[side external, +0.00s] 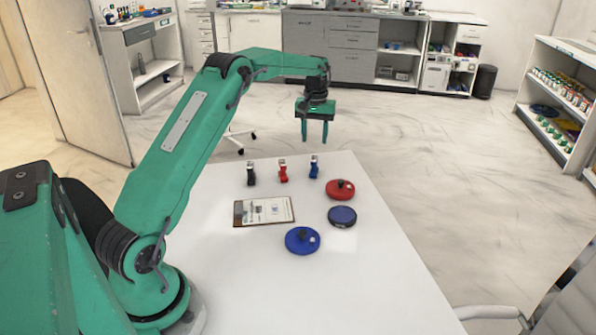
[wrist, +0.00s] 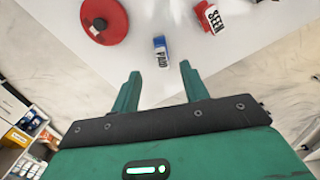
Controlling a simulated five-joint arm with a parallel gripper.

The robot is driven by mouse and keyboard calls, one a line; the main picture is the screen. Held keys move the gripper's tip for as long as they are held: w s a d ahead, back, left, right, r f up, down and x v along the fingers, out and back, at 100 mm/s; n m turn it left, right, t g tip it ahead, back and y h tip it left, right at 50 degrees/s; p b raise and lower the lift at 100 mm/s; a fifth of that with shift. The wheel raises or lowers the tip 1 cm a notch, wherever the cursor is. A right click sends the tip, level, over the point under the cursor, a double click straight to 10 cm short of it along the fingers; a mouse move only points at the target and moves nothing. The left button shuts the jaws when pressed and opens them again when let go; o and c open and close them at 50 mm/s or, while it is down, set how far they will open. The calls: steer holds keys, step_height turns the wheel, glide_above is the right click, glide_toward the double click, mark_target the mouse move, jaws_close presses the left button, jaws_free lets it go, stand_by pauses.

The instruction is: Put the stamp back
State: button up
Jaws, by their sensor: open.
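Three small stamps stand upright in a row near the far edge of the white table: a black one (side external: 251,174), a red one (side external: 283,172) and a blue one (side external: 314,168). In the wrist view the blue stamp (wrist: 161,48) reads "PAID" and the red stamp (wrist: 210,20) reads "SEEN". My gripper (side external: 315,139) is open and empty, pointing down above the far edge, higher than the blue stamp and apart from it. In the wrist view the blue stamp shows just beyond the gap between my fingertips (wrist: 160,70).
A red disc (side external: 334,193) with a dark knob, a dark blue disc (side external: 342,216) and a blue disc (side external: 295,244) with a dark knob lie at the right and middle. A clipboard (side external: 245,211) with paper lies left of them. The near table (side external: 340,290) is clear.

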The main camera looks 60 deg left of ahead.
steer(key=s+d+r+m+t, duration=0.3)
steer(key=s+d+r+m, duration=0.1)
steer(key=s+d+r, duration=1.05)
steer(key=s+d+f+m+t, duration=0.1)
steer(key=s+d+m, duration=0.1)
steer(key=s+d, duration=0.3)
steer(key=s+d+f+m+t, duration=0.1)
steer(key=s+d+m, duration=0.2)
steer(key=s, duration=1)
steer(key=d, duration=0.2)
steer(key=shift+d+f+t, duration=0.25)
steer(key=shift+d+t, duration=0.05)
steer(key=shift+d, duration=0.1)
